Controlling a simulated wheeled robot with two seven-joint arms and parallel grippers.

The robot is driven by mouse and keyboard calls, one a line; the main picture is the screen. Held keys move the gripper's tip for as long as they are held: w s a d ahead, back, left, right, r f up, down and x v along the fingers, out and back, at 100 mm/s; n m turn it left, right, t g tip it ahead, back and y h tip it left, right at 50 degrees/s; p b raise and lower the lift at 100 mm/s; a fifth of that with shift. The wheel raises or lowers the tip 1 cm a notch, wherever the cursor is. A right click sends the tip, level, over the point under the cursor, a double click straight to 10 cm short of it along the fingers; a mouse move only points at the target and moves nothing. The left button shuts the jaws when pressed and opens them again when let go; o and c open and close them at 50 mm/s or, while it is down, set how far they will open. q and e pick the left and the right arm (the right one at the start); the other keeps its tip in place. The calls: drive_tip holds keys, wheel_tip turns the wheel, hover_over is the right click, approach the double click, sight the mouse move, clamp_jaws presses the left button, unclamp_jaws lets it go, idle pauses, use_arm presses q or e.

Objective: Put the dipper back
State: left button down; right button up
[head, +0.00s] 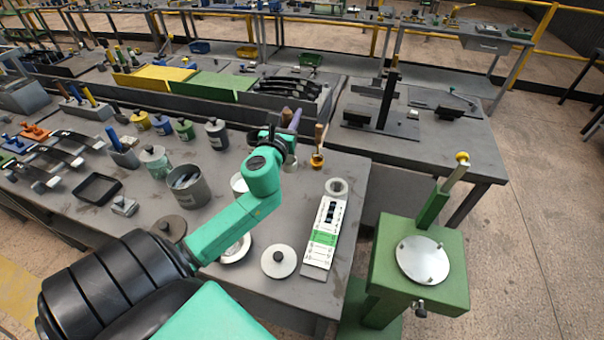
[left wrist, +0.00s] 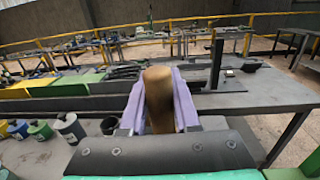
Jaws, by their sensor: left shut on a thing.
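My left gripper (head: 290,120) is in the upper middle of the head view, over the far right part of the bench. Its purple fingers are shut around a brown wooden handle (left wrist: 158,98), which stands up between them in the left wrist view. This handle appears to be the dipper's. In the head view its brown tip (head: 286,115) shows beside the fingers. A small grey metal cup (head: 291,161) shows just below the gripper; I cannot tell whether it belongs to the dipper. The dipper's lower end is hidden in the left wrist view. My right gripper is not in view.
A brass-coloured piece with a wooden handle (head: 317,160) stands just right of the gripper. A white card (head: 323,240), a round lid (head: 279,261) and a large grey can (head: 187,187) are nearby. A green stand (head: 440,265) is beyond the bench's right edge.

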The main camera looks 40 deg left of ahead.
use_arm(q)
wheel_tip(320, 180, down, 19)
drive_tip(key=b, duration=1)
drive_tip(key=shift+a+f, duration=0.2)
drive_tip(key=shift+a, duration=0.15)
drive_tip(key=shift+s, duration=0.1)
drive_tip(key=shift+d+f+b, duration=0.1)
drive_tip(key=shift+f+b, duration=0.15)
drive_tip(key=shift+b, duration=0.15)
drive_tip(key=c, duration=0.6)
unclamp_jaws()
drive_tip(key=shift+r, duration=0.1)
drive_tip(key=shift+c, duration=0.2)
